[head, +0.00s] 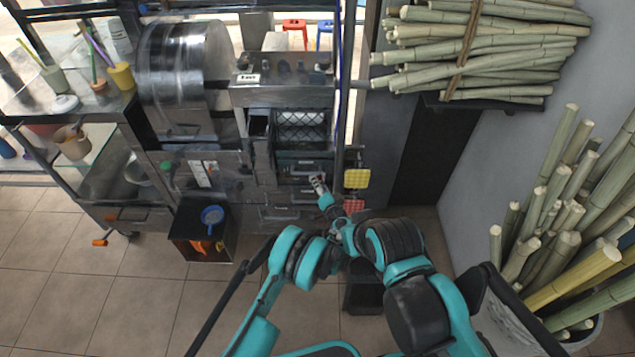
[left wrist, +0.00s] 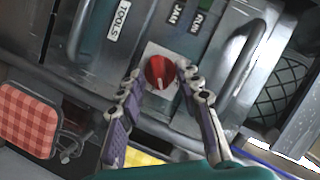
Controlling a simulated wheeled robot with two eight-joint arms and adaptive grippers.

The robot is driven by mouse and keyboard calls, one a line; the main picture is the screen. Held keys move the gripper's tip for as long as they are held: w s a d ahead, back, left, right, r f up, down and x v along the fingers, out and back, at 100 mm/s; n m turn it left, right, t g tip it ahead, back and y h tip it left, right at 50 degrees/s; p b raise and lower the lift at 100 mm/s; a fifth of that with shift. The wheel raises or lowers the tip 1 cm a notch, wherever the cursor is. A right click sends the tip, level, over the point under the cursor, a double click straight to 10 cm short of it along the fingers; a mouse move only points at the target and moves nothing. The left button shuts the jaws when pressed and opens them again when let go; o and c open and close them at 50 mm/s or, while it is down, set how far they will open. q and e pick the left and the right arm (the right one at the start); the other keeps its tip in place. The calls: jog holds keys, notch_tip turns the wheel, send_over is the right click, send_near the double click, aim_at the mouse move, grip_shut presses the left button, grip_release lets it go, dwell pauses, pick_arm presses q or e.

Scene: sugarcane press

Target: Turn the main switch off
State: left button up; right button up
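The main switch, a round red knob (left wrist: 159,71) with a white pointer mark, sits on a pale plate on the metal press front in the left wrist view. Its white mark points toward the bottom of that picture. My left gripper (left wrist: 160,84) is open, its two fingers on either side of the knob in the picture. I cannot tell whether they touch it. In the head view, my left gripper (head: 319,184) is at the press front by the drawers, and the knob cannot be made out clearly there. My right gripper is not in view.
Drawer handles (left wrist: 238,68) and a TOOLS label (left wrist: 119,20) are close to the knob. A yellow checked cloth (head: 357,179) and a red checked cloth (head: 354,205) hang right of the gripper. Cane bundles (head: 480,45) are at the right. Tiled floor is open at the left.

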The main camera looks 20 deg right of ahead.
pick_arm(q)
grip_shut()
jog(key=shift+a, duration=0.1)
jog(key=n+h, duration=0.1)
jog(key=n, duration=0.1)
jog(key=n+g+h, duration=0.1)
jog(key=shift+w+a+r+n, duration=0.1)
jog(key=shift+a+r+n, duration=0.1)
jog(key=shift+n, duration=0.2)
jog(key=n+h, duration=0.1)
jog(key=n+g, duration=0.1)
jog(key=n+h, duration=0.1)
jog(key=shift+w+a+n+h, duration=0.1)
jog(key=shift+a+n+h, duration=0.2)
jog(key=shift+n, duration=0.1)
dwell(0.3)
jog(key=shift+d, duration=0.1)
grip_release()
jog(key=shift+f+g, duration=0.1)
jog(key=shift+g, duration=0.2)
